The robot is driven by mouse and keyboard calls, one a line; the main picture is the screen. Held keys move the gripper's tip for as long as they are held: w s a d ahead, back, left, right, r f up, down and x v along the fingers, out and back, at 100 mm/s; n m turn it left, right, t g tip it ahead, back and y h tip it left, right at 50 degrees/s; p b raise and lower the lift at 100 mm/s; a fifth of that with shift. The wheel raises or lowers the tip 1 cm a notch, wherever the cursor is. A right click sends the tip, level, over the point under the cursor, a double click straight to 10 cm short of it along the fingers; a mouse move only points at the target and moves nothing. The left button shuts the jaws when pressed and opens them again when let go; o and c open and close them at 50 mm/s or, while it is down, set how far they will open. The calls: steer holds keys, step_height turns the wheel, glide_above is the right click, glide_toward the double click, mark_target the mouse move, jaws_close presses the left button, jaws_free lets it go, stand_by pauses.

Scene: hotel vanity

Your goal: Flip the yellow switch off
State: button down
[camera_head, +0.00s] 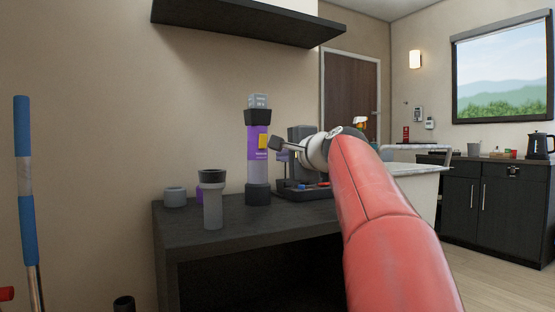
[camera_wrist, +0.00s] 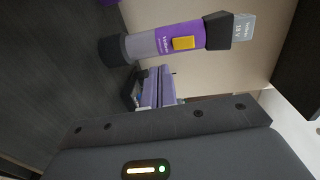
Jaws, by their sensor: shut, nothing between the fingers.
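The yellow switch (camera_head: 263,141) is on the side of an upright purple and grey device (camera_head: 257,170) with a black collar and a grey block on top, standing on the dark counter. In the wrist view, the yellow switch (camera_wrist: 183,43) shows clearly on the purple band of the device (camera_wrist: 145,45), which lies across the picture. My gripper (camera_head: 275,144) is shut and empty, with its dark tip just right of the switch. I cannot tell whether it touches.
A black shelf (camera_head: 235,22) hangs above.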

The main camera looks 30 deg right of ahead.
steer(key=shift+s+d+f+b, duration=0.1)
steer(key=shift+s+f+b, duration=0.15)
steer(key=shift+s, duration=0.9)
steer(key=shift+s+f+b, duration=0.15)
steer(key=shift+s+b, duration=0.05)
steer(key=shift+s, duration=0.95)
